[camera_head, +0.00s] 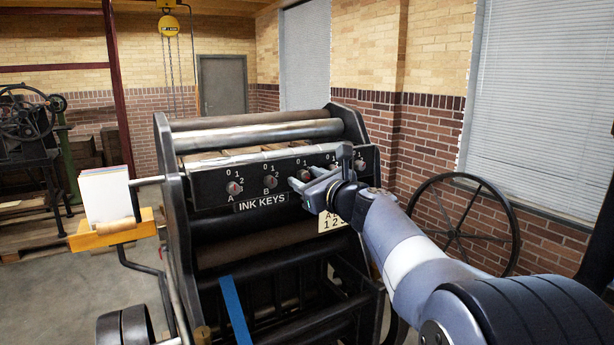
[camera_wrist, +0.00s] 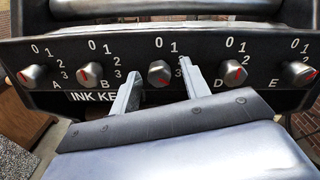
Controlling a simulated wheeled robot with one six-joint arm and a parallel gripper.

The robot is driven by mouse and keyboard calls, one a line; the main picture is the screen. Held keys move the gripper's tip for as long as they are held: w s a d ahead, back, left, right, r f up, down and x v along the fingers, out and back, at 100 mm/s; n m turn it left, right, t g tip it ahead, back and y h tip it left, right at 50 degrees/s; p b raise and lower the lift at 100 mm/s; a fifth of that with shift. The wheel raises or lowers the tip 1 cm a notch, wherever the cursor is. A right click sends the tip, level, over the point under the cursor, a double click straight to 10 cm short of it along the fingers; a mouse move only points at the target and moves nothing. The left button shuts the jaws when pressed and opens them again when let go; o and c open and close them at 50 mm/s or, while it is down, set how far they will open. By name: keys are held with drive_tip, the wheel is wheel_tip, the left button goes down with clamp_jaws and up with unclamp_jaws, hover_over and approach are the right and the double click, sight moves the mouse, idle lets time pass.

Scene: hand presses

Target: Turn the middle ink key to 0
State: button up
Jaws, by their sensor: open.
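The row of ink keys sits on a black panel (camera_wrist: 120,48) marked with numbers. The middle ink key (camera_wrist: 160,72) is a grey metal knob between B and D. Its red mark is at its lower right, near the 3 and away from the 0 at its upper left. My gripper (camera_wrist: 158,76) is open, with one finger to the left and one to the right of this knob, apart from it as far as I can tell. The fingers hide its letter and part of its scale. In the head view my gripper (camera_head: 305,179) is at the panel.
Key B (camera_wrist: 91,75) stands close to the left finger and key D (camera_wrist: 232,74) to the right. Keys A (camera_wrist: 34,78) and E (camera_wrist: 298,74) are farther out. Rollers (camera_head: 255,135) lie above the panel. A large handwheel (camera_head: 506,222) stands at right, a paper stack (camera_head: 105,195) at left.

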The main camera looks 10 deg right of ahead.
drive_tip(key=shift+w, duration=0.2)
drive_tip(key=shift+s, duration=0.1)
clamp_jaws()
